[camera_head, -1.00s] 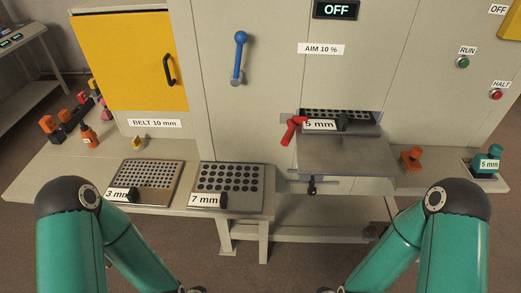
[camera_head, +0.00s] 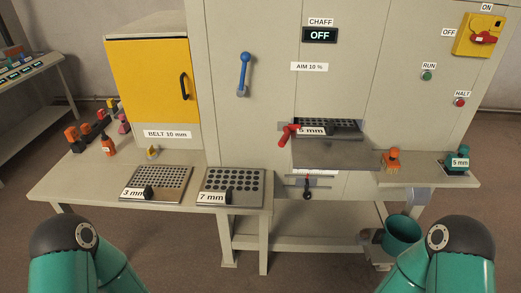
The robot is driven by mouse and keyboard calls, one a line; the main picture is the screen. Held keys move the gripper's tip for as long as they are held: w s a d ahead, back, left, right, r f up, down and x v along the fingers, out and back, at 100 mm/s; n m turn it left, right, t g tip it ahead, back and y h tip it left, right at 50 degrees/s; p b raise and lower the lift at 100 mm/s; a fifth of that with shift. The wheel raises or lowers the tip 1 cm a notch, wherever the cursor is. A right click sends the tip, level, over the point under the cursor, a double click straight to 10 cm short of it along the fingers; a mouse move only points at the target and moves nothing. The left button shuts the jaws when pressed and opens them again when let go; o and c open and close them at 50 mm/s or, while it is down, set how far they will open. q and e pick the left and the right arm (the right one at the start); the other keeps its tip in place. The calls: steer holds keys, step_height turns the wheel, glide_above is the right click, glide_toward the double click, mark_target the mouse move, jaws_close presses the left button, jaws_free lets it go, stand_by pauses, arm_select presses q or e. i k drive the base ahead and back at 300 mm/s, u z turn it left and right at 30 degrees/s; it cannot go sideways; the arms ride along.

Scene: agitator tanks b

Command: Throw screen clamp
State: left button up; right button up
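A red lever handle (camera_head: 288,134), which looks like the screen clamp, sits at the left edge of the screen slot on the machine front. It slants, with its lower end to the left. The 5 mm screen (camera_head: 345,127) lies in the slot beside it, partly pulled out or resting on the grey tray (camera_head: 335,153). Neither of my grippers is in view; only my teal arm links show at the bottom left and bottom right, well apart from the handle.
A blue lever (camera_head: 243,75) is higher on the panel. The 3 mm screen (camera_head: 158,182) and 7 mm screen (camera_head: 231,187) lie on the left bench. An orange brush (camera_head: 392,160) and teal 5 mm item (camera_head: 457,161) are on the right shelf. A teal bucket (camera_head: 402,233) stands below.

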mark_target(284, 139)
steer(key=z, duration=0.15)
steer(key=i, duration=0.85)
steer(key=u, duration=0.2)
steer(key=k, duration=0.75)
steer(key=z, duration=0.25)
steer(key=i, duration=0.8)
steer(key=u, duration=0.1)
